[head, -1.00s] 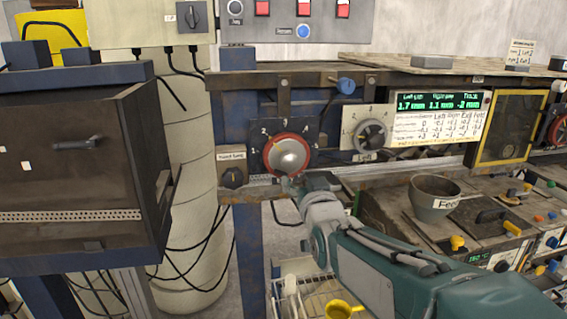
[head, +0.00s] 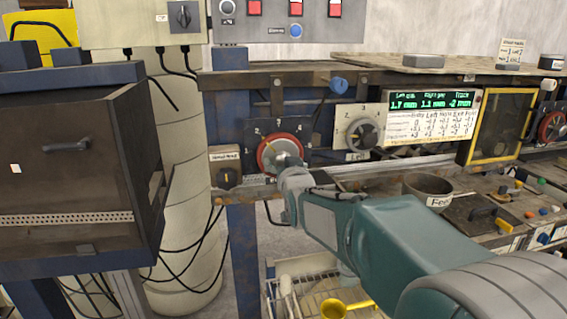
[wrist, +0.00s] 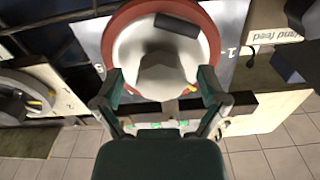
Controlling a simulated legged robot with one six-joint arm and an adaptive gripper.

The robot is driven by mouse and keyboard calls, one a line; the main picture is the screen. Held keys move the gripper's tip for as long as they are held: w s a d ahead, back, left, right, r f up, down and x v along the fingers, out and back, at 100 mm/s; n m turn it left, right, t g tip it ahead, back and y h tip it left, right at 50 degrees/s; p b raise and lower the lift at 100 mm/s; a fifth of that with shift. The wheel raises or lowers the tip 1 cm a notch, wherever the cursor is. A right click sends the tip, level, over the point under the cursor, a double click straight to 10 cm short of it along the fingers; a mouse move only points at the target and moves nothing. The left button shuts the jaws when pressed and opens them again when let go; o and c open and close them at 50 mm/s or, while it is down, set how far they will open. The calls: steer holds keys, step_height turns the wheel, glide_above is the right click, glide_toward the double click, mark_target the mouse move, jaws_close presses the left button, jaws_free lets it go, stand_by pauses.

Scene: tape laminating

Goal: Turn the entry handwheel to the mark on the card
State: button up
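A handwheel with a red rim and pale metal hub (head: 268,156) sits on a dark numbered plate at the left end of the machine. It fills the top of the wrist view (wrist: 140,40), with a dark handle across it and a small yellow mark on its face. My gripper (wrist: 160,85) is open, its two fingers spread on either side of the hub's near end; I cannot tell whether they touch. In the head view my gripper (head: 288,170) covers the wheel's lower right. A white card with rows of numbers (head: 430,129) hangs under the green display; its writing is too small to read surely.
A grey dial labelled Left (head: 362,135) is right of the handwheel. A hand feed knob (head: 228,178) is at its lower left. A bowl labelled Feed (head: 427,188) stands on the bench. Another red wheel (head: 552,126) is at the far right. A dark cabinet (head: 70,170) stands left.

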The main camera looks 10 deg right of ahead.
steer(key=shift+a, duration=0.1)
steer(key=c, duration=0.9)
steer(key=n, duration=0.3)
steer(key=shift+r+n, duration=0.1)
steer(key=shift+n, duration=2.4)
steer(key=o, duration=1.1)
steer(key=shift+o, duration=0.2)
